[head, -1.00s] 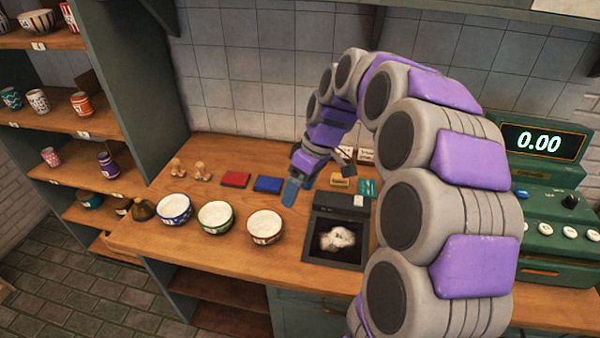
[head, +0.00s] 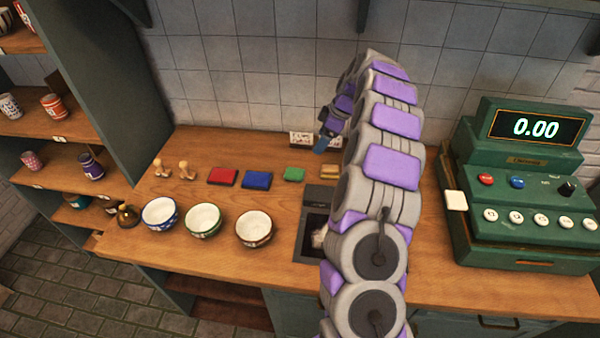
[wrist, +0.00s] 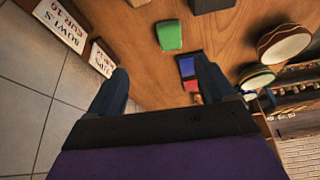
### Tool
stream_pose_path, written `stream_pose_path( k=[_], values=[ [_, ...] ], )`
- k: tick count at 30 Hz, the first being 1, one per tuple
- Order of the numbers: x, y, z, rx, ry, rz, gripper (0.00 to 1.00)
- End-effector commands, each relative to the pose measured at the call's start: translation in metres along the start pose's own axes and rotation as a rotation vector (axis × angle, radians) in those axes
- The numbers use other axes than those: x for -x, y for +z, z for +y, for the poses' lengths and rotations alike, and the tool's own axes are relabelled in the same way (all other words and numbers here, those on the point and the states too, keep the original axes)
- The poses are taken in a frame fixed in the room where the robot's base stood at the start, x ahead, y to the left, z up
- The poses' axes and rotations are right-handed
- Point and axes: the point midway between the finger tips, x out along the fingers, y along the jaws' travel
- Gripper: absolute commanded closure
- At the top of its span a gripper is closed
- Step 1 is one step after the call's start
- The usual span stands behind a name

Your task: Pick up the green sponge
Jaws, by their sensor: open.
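In the wrist view the green sponge (wrist: 169,35) is ahead of and between my open fingers, near the top. My gripper (head: 323,143) is up by the back wall, right of and behind the green sponge, apart from it and empty. Both fingertips (wrist: 160,72) show in the wrist view, spread wide. My arm hides part of the counter to the right.
Three bowls (head: 203,220) stand along the counter front. A yellow sponge (head: 328,172) lies to the right of the green one. A dark box (head: 309,247) is partly hidden by my arm. Small signs (head: 301,139) stand by the wall; a green register (head: 520,190) is at right.

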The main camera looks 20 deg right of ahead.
Motion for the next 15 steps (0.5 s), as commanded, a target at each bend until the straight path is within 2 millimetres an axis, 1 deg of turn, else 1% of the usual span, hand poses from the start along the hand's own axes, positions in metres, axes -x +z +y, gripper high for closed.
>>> stream_pose_path(
  k=[3,5,12,15],
  values=[
    [-0.024,-0.007,-0.008,0.006,-0.006,-0.007,0.17],
    [-0.036,-0.008,-0.009,0.007,-0.005,-0.008,0.17],
    [-0.083,0.004,0.000,0.000,-0.012,0.001,0.17],
    [-0.099,0.008,0.003,-0.002,-0.012,0.007,0.17]
  ],
)
